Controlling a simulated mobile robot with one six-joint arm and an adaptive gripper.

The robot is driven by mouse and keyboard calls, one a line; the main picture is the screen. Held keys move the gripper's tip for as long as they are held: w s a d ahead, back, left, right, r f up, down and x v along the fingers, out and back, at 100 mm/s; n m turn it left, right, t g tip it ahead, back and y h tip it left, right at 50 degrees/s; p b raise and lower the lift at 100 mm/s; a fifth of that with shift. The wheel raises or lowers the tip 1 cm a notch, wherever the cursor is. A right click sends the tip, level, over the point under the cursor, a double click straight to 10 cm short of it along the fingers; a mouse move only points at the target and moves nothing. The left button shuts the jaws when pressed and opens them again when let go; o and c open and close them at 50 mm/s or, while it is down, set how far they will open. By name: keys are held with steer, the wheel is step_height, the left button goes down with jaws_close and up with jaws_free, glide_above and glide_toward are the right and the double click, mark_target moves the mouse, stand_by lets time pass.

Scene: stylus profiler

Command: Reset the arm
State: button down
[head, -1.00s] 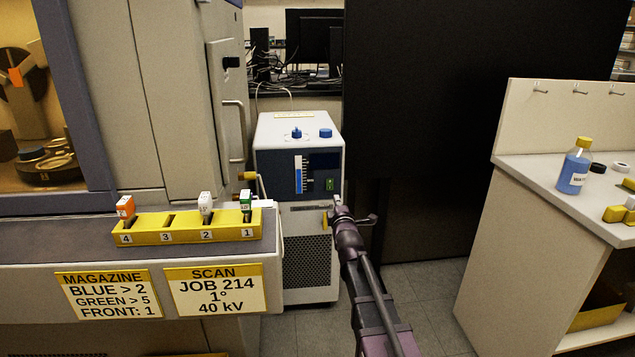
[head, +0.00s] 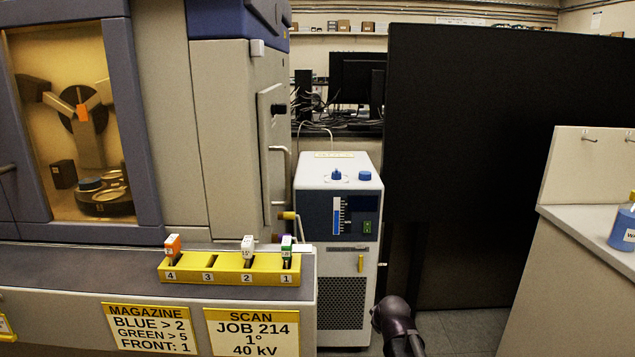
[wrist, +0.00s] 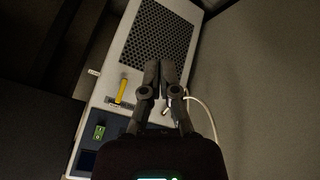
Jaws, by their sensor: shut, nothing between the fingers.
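My gripper (wrist: 160,76) shows in the wrist view with its two dark fingers brought together and nothing between them. I cannot tell the gap to the panel. In the head view only a dark rounded part of my arm shows at the bottom, right of the same unit (head: 306,285); the fingers cannot be made out there.
A yellow numbered magazine (head: 228,277) with several coloured tabs sits on the machine ledge at left. A black partition (head: 480,150) stands behind right. A bench (head: 560,265) with a blue bottle (head: 624,228) is at far right. Grey floor (head: 460,330) is open between.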

steer(key=s+f+m+g+p, duration=0.15)
steer(key=s+m+g, duration=0.55)
steer(key=s, duration=0.9)
step_height(320, 180, up, 37)
steer(key=p, duration=3.7)
steer(key=shift+r, duration=0.2)
steer(key=shift+d, duration=0.1)
